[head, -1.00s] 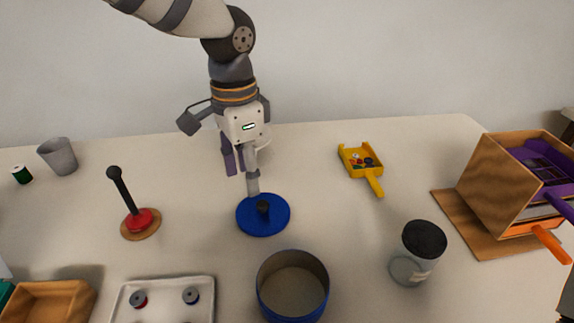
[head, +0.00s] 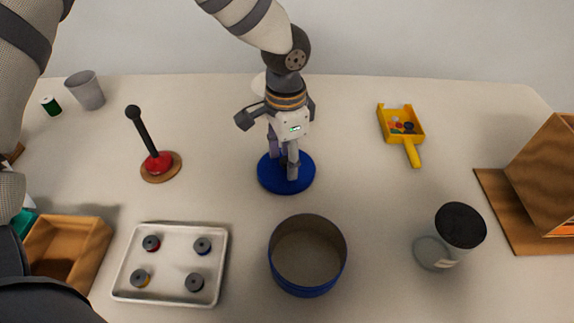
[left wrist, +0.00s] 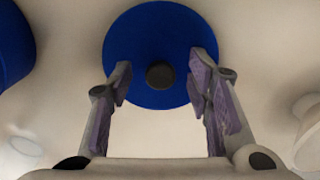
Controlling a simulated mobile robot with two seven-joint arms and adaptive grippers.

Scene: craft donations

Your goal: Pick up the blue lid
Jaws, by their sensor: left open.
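The blue lid (head: 270,182) is a round disc lying flat on the table, behind the blue tin. Its dark knob (left wrist: 160,76) shows in the left wrist view at the lid's middle. My left gripper (head: 284,172) is right over the lid, pointing down. In the left wrist view its two purple-padded fingers (left wrist: 160,85) are open, one on each side of the knob, with gaps to it. In the head view the gripper hides the knob. My right gripper is not in view.
An open blue tin (head: 306,280) stands in front of the lid. A tray with several spools (head: 172,232), a red-based stand (head: 155,165), a yellow scoop (head: 410,140) and a dark-lidded jar (head: 450,237) surround it. A wooden box (head: 552,170) is at right.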

